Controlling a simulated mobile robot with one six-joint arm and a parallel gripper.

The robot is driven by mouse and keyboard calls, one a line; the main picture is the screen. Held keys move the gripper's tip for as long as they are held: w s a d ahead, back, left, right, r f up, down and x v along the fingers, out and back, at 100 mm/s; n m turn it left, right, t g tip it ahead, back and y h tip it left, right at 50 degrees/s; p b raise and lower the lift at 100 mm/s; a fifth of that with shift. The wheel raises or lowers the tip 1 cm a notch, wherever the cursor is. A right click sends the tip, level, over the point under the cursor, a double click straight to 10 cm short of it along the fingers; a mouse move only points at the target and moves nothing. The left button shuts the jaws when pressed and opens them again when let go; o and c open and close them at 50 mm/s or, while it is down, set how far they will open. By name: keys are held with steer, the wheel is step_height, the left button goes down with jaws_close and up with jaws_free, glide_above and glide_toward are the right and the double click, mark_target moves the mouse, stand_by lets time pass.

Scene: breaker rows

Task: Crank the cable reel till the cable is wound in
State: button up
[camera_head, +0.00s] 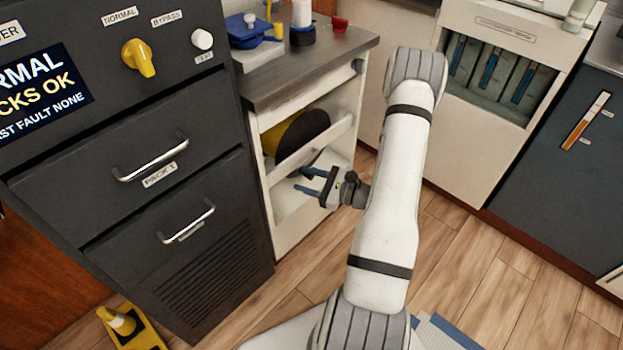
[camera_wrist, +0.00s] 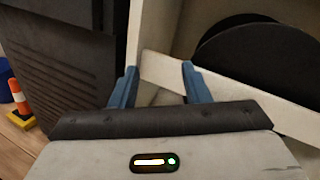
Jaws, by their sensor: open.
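The cable reel (camera_head: 310,130), a dark disc with a yellow part behind it, sits in an open bay of the cream cabinet under a grey worktop. In the wrist view its black disc (camera_wrist: 262,58) shows at the upper right. A pale slanted bar (camera_head: 318,142) crosses in front of it. My gripper (camera_head: 308,180) is open with blue fingers, below the reel and in front of the bay. In the wrist view the open fingers (camera_wrist: 159,70) have nothing between them but the cabinet's pale parts behind. I cannot make out a crank handle or the cable.
A dark panel cabinet (camera_head: 145,205) with bar handles and a yellow knob stands close on the left. Blue and white items (camera_head: 252,32) stand on the worktop (camera_head: 310,62). A yellow floor object (camera_head: 130,328) is at lower left. The wooden floor (camera_head: 490,265) at right is clear.

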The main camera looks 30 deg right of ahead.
mark_target(312, 178)
steer(key=d+f+m+t+h, duration=0.3)
steer(key=d+f+m+h, duration=0.2)
steer(key=d+f, duration=0.2)
steer(key=b+x, duration=0.1)
steer(key=x, duration=0.6)
steer(key=shift+a+f, duration=0.1)
steer(key=shift+a, duration=0.05)
steer(key=shift+s, duration=0.1)
jaws_close()
